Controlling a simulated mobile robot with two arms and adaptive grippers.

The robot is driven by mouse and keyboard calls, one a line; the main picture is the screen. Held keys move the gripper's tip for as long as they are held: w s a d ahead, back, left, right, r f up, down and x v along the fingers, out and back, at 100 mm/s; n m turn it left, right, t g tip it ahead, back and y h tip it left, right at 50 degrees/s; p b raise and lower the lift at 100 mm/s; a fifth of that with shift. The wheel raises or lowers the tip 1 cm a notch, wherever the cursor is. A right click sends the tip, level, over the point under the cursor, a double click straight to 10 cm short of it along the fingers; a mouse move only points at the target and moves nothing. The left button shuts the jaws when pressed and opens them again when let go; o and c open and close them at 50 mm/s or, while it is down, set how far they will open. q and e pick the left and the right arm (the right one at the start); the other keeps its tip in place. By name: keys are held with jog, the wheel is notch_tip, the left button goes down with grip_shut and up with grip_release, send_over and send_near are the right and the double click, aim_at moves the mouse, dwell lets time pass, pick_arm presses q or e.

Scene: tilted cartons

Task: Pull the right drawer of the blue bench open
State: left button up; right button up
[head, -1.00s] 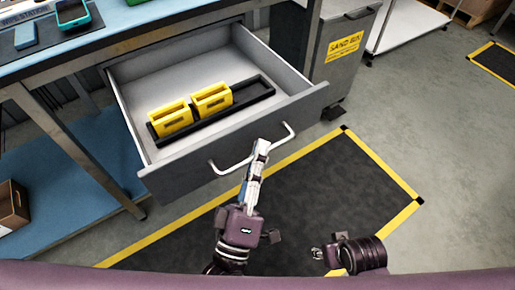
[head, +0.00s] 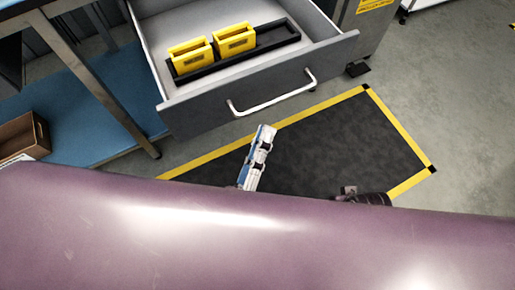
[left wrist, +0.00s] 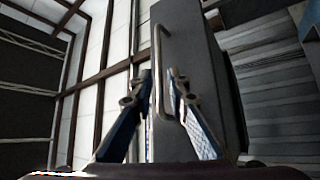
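The drawer (head: 200,113) of the blue bench stands pulled out, its grey front facing me. Its silver bar handle (head: 275,103) also shows in the left wrist view (left wrist: 157,60), lined up between and beyond the fingertips. My left gripper (head: 265,135) is just in front of and below the handle, apart from it in the head view. In the left wrist view its two fingers (left wrist: 160,75) are spread with a gap and hold nothing. My right gripper (head: 350,191) shows only in small part at the lower right; my body hides the rest.
Inside the drawer, two yellow bins (head: 234,40) stand in a black tray (head: 281,37). A cardboard box (head: 24,137) is at the left near the blue lower shelf (head: 105,125). The dark floor mat (head: 345,145) is clear.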

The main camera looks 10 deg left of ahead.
pick_arm(q)
jog(key=shift+v, duration=1.75)
